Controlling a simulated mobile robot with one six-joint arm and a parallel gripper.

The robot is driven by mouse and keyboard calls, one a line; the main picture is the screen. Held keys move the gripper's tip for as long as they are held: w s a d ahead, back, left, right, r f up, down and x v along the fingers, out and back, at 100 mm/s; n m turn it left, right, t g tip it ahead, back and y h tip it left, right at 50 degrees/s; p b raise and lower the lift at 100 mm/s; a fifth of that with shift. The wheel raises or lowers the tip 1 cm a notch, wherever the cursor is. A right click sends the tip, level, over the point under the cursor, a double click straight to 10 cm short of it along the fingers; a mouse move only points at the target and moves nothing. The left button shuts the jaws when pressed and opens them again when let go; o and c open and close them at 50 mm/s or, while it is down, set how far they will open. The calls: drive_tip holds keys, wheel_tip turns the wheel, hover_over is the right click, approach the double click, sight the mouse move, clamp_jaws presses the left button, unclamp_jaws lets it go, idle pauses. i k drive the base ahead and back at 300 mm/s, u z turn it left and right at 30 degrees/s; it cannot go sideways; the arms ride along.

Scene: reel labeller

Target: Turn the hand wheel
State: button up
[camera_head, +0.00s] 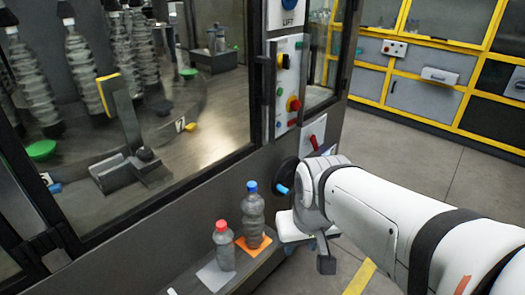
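The hand wheel (284,172) seems to be the dark round part on the machine's front, below the control panel; my arm's wrist hides much of it. A blue handle (283,189) sticks out at its lower left, close beside the wrist. My gripper (325,262) shows only in part, as a dark piece below the wrist, lower than the wheel. I cannot tell whether its fingers are open or whether it touches anything.
A bottle with a blue cap (254,215) and one with a red cap (224,246) stand on a ledge left of my wrist. The control panel (289,88) and a red switch (313,142) sit above. Yellow-framed cabinets (432,90) stand behind clear floor.

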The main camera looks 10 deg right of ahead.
sight(283, 182)
drive_tip(key=z, duration=2.25)
drive_tip(key=k, duration=0.9)
drive_tip(key=u, duration=1.1)
drive_tip(key=i, duration=0.95)
